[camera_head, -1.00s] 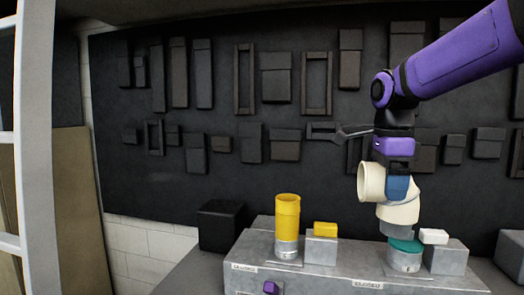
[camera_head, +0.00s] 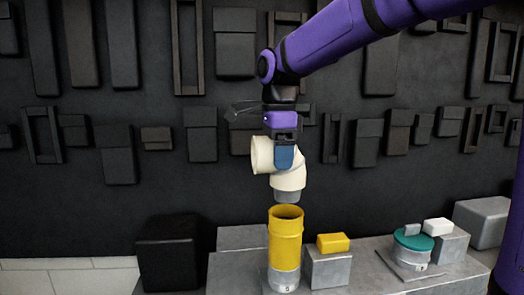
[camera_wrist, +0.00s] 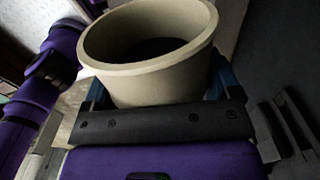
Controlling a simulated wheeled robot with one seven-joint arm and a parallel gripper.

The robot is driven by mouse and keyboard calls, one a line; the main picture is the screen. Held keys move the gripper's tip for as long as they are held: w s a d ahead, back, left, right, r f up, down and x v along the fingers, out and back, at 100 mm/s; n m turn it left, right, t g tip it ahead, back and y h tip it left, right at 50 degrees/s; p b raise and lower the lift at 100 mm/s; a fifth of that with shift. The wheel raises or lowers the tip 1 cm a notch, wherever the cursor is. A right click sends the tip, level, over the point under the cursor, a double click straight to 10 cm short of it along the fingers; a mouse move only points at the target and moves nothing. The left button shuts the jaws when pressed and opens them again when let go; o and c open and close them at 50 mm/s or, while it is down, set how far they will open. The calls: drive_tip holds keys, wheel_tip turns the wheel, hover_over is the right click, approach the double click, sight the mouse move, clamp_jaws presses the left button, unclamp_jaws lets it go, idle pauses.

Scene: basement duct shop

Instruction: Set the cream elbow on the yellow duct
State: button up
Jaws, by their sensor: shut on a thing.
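The cream elbow (camera_head: 288,180) hangs in my gripper (camera_head: 285,158), one open mouth facing left and its grey lower end pointing down. My gripper is shut on the elbow, with blue fingers at its sides. In the wrist view the elbow's round cream mouth (camera_wrist: 150,70) fills the top middle, between the fingers. The yellow duct (camera_head: 286,238) stands upright on a grey base, its open top just below the elbow's lower end. A small gap seems to show between them. The elbow looks roughly above the duct, but the depth is hard to judge.
A yellow block (camera_head: 333,243) sits on a grey block right of the duct. A teal disc (camera_head: 413,239) on a grey stub and a white block (camera_head: 438,226) stand farther right. A black box (camera_head: 167,255) is at left. Dark panels cover the wall behind.

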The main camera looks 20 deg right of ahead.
sight(277, 182)
drive_tip(key=shift+f, duration=2.85)
drive_tip(key=shift+a+f, duration=0.1)
drive_tip(key=shift+f, duration=0.5)
drive_tip(key=o, duration=0.7)
drive_tip(key=shift+r, duration=0.1)
drive_tip(key=shift+r, duration=5.4)
drive_tip(key=shift+s, duration=0.15)
drive_tip(key=s+d+f+n+t, duration=0.1)
drive_tip(key=s+d+f+n, duration=0.1)
drive_tip(key=s+n, duration=0.4)
drive_tip(key=s+d+f+n+t, duration=0.2)
drive_tip(key=s+d+f+n, duration=0.1)
drive_tip(key=s+n, duration=0.4)
drive_tip(key=s+d+f+n+t, duration=0.2)
drive_tip(key=s+f+n, duration=0.2)
drive_tip(key=s+n, duration=0.3)
drive_tip(key=shift+s+d+f, duration=0.2)
drive_tip(key=shift+s, duration=0.3)
drive_tip(key=shift+s+d+f, duration=0.15)
drive_tip(key=shift+s, duration=0.3)
